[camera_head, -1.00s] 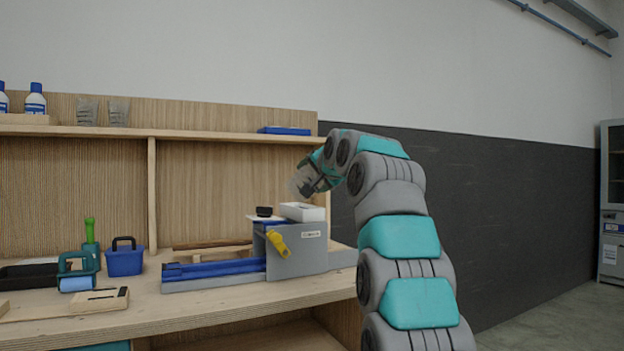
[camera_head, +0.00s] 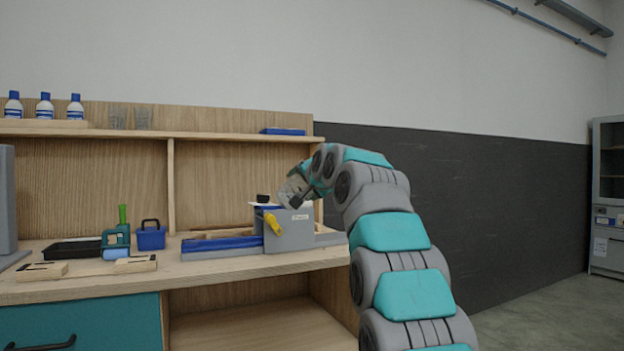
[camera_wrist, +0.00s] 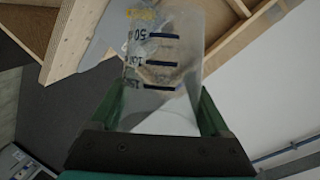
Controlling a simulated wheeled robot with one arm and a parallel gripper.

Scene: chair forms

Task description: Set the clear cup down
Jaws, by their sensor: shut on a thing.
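The clear cup (camera_wrist: 158,60) has dark measuring marks and fills the middle of the wrist view. My gripper (camera_wrist: 160,100) is shut on it, with a green finger on each side. In the head view my gripper (camera_head: 299,194) holds the clear cup (camera_head: 287,187) in front of the workbench's right part, near the top of a grey block with a yellow handle. The cup is small and faint there, and I cannot tell whether it touches anything.
The workbench (camera_head: 230,272) carries a grey block (camera_head: 292,235) with a yellow handle (camera_head: 272,222), a blue basket (camera_head: 151,236) and a black tray (camera_head: 73,249). Two clear cups (camera_head: 129,118) and several bottles (camera_head: 45,106) stand on the upper shelf (camera_head: 215,134). Floor at right is free.

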